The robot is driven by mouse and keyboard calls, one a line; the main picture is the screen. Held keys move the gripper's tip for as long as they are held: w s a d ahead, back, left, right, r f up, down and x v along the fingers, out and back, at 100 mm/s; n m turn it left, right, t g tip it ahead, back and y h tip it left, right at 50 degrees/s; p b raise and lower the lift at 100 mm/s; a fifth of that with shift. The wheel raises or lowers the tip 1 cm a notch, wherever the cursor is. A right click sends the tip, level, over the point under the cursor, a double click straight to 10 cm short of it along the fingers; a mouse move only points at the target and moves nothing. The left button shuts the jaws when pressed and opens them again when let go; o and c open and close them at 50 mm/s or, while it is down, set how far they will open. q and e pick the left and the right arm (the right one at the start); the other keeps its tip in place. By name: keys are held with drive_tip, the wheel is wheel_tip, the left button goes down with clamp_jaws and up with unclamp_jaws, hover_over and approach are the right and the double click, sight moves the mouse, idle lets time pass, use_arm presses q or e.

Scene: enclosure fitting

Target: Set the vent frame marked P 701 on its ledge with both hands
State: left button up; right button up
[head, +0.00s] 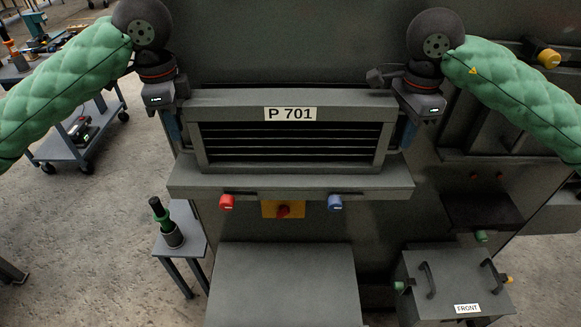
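The vent frame marked P 701 (290,97) is a wide grey frame around dark horizontal slats. It is upright at the ledge (290,186) on the front of the dark enclosure. Its lower edge is at or just above the ledge top; I cannot tell whether it touches. My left gripper (175,132) is at the frame's left end and my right gripper (405,133) at its right end. Both point down and appear shut on the frame's sides, with their fingertips partly hidden.
Below the ledge are a red knob (227,202), a red switch on a yellow plate (283,210) and a blue knob (334,202). A grey box marked FRONT (445,285) is lower right. A small stand (187,244) holds a green-black tool (166,224) at left.

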use_arm(q)
drive_tip(key=o, duration=0.4)
use_arm(e)
drive_tip(key=o, duration=0.4)
use_arm(q)
drive_tip(key=shift+o, duration=0.2)
use_arm(e)
drive_tip(key=shift+o, duration=0.2)
use_arm(q)
drive_tip(key=shift+r, duration=0.1)
drive_tip(key=shift+r, duration=5.9)
use_arm(e)
drive_tip(key=shift+r, duration=6)
use_arm(q)
drive_tip(key=shift+r, duration=0.1)
use_arm(e)
drive_tip(key=shift+r, duration=0.1)
